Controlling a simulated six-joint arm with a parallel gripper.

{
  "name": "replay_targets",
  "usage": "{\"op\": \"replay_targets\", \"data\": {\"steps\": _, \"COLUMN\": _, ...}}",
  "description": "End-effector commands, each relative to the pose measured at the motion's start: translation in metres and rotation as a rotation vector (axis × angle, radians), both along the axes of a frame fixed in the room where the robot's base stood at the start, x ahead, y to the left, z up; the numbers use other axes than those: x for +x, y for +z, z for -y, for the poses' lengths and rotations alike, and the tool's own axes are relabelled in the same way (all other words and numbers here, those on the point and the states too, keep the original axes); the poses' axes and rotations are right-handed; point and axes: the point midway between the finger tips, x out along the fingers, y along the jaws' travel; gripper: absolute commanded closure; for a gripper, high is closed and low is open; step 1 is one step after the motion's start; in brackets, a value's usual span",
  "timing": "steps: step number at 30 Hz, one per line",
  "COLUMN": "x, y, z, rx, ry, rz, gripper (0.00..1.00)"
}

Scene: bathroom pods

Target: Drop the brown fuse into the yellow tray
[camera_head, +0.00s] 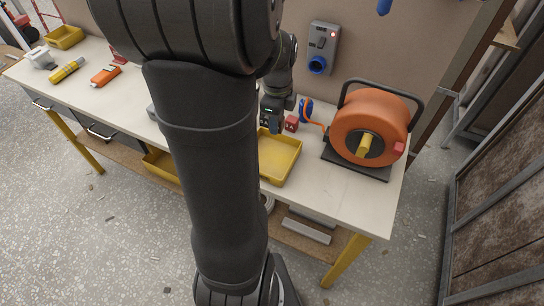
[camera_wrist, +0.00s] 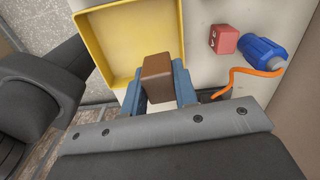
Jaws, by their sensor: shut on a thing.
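The brown fuse (camera_wrist: 157,78) is a small brown block between the blue fingers of my gripper (camera_wrist: 160,88) in the wrist view. My gripper is shut on it. The yellow tray (camera_wrist: 178,40) is a shallow open tray, and the fuse overlaps its near right corner in that view. In the head view the yellow tray (camera_head: 290,170) lies on the workbench, and my gripper (camera_head: 270,127) is at its far edge. The fuse cannot be made out in the head view. I cannot tell how high the fuse is above the bench. The tray floor that shows is empty.
A red block (camera_wrist: 223,39) and a blue plug (camera_wrist: 262,51) with an orange cable lie beside the tray. An orange cable reel (camera_head: 368,122) stands right of it on the workbench (camera_head: 335,200). A grey socket box (camera_head: 322,47) is on the wall behind.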

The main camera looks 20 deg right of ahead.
Motion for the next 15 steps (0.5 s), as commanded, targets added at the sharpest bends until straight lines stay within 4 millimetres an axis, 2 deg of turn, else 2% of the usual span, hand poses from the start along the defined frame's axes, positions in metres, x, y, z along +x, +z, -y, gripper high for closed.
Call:
{"op": "replay_targets", "data": {"steps": 1, "x": -0.010, "y": -0.002, "z": -0.003, "rx": -0.001, "ry": -0.001, "rz": 0.001, "gripper": 0.95}}
{"op": "replay_targets", "data": {"steps": 5, "x": -0.024, "y": -0.006, "z": -0.008, "rx": 0.000, "ry": -0.001, "rz": 0.000, "gripper": 0.95}}
{"op": "replay_targets", "data": {"steps": 15, "x": -0.027, "y": -0.039, "z": -0.010, "rx": 0.001, "ry": 0.000, "rz": -0.003, "gripper": 0.95}}
